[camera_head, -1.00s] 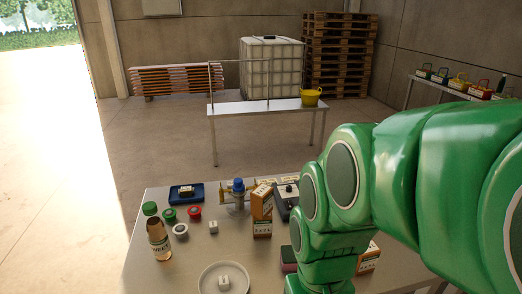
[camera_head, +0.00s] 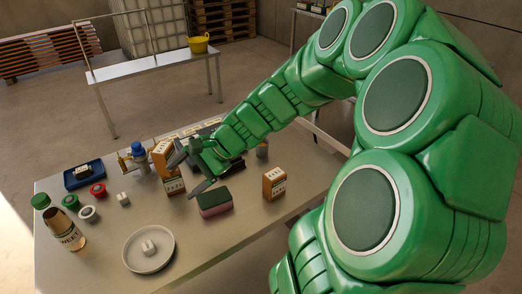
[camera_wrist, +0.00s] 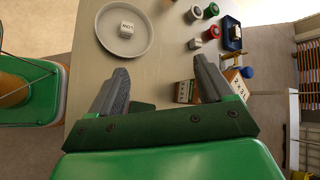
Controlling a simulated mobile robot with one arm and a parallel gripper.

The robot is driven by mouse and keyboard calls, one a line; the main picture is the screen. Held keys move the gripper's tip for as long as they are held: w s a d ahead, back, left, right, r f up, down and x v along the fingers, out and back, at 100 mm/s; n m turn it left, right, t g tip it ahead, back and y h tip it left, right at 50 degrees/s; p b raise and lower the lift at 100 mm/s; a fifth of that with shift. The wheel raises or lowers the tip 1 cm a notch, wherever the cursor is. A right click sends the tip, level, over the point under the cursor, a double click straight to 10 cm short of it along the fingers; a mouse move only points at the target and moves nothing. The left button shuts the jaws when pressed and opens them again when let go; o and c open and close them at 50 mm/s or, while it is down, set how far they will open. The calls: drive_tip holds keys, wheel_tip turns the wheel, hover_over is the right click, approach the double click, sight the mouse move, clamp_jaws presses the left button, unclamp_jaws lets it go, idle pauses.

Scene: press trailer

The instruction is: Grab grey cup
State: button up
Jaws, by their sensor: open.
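A small grey, rounded object (camera_head: 262,149), possibly the grey cup, stands on the steel table (camera_head: 215,245) just right of my forearm in the head view. It is too small and partly covered for me to be sure. I make out no grey cup in the wrist view. My gripper (camera_head: 190,172) is open above the table, close to the stacked orange-and-white cartons (camera_head: 174,186) and the pink-and-dark sponge-like block (camera_head: 214,202). In the wrist view its two fingers (camera_wrist: 161,65) are apart with nothing between them.
A plate (camera_head: 133,262) with a white cube lies at the front. A bottle (camera_head: 68,232), coloured rings, a blue tray (camera_head: 70,181) and a blue-topped fixture (camera_head: 138,150) stand left. Another carton (camera_head: 274,184) stands right. The front right of the table is fairly clear.

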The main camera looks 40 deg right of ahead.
drive_tip(key=w+d+f+m+t, duration=0.25)
drive_tip(key=w+d+m, duration=0.3)
drive_tip(key=d, duration=0.35)
drive_tip(key=m+t+h, duration=0.6)
drive_tip(key=m+t, duration=0.1)
drive_tip(key=m, duration=0.8)
approach(267, 145)
drive_tip(key=w, duration=0.2)
drive_tip(key=shift+w+d+f+n, duration=0.15)
drive_tip(key=shift+w+f+n, duration=0.15)
drive_tip(key=shift+f, duration=0.1)
drive_tip(key=shift+g+x, duration=0.25)
drive_tip(key=shift+x, duration=1.15)
drive_tip(key=w, duration=0.1)
drive_tip(key=w+a+f, duration=0.1)
drive_tip(key=shift+w+a+f, duration=0.15)
drive_tip(key=shift+w+a, duration=0.15)
drive_tip(key=shift+a, duration=0.05)
drive_tip(key=shift+x, duration=0.85)
drive_tip(key=shift+c, duration=0.5)
drive_tip(key=c, duration=1.1)
